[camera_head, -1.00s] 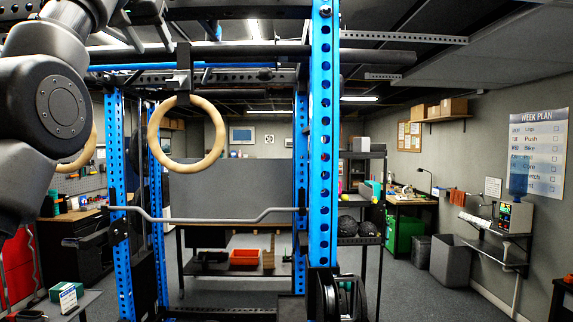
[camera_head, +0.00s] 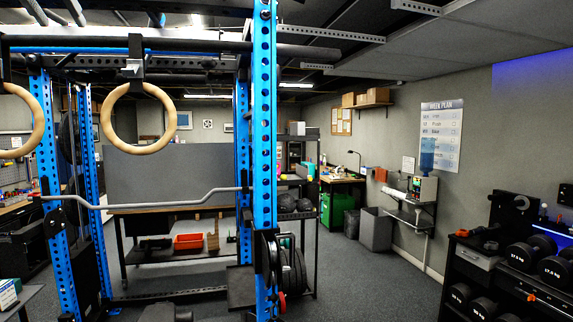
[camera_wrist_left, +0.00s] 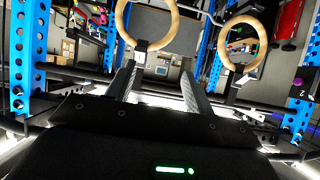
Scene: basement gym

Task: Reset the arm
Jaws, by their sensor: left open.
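My left gripper (camera_head: 55,14) shows only as two dark fingertips at the top left edge of the head view, in front of the upper bars of the blue rack. The rest of the left arm is out of that view. In the left wrist view its two long fingers (camera_wrist_left: 158,74) stand apart with nothing between them. The gripper is open and empty. In the head view, a wooden ring (camera_head: 140,146) hangs below and to the right of the fingertips. My right gripper is in no view.
The blue rack (camera_head: 263,150) fills the left half, with a second wooden ring (camera_head: 37,120) and a bent silver bar (camera_head: 160,206). A black dumbbell rack (camera_head: 470,262) stands at the right. Grey floor (camera_head: 370,285) is open between them.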

